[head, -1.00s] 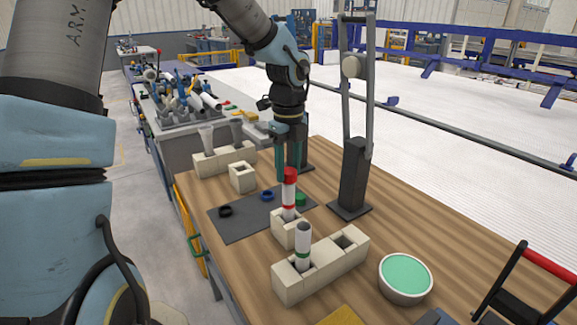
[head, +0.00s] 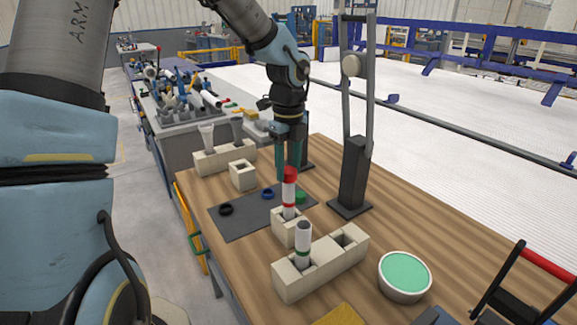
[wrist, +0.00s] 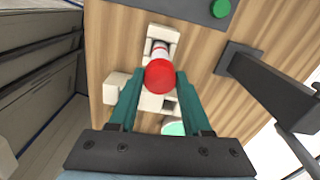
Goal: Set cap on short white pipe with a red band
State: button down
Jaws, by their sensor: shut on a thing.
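The red cap (head: 289,174) is between the fingertips of my gripper (head: 289,170), which is shut on it. The pipe stands upright in a cream block holder (head: 283,237).
A white pipe with a green band (head: 303,240) stands in the front holder. A dark post (head: 353,175) stands close right. A green-filled bowl (head: 405,272) is front right.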

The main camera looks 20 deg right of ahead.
aim_at(289, 170)
jog(key=shift+f, duration=0.55)
jog(key=shift+f+p, duration=0.4)
jog(key=shift+p, duration=0.5)
dwell(2.6)
jog(key=shift+c, duration=1.3)
grip_release()
jog(key=shift+o, duration=0.3)
jog(key=shift+o, duration=1)
jog(key=shift+r, duration=0.15)
jog(key=shift+r+p, duration=2.35)
jog(key=shift+p, duration=0.2)
jog(key=shift+r, duration=1)
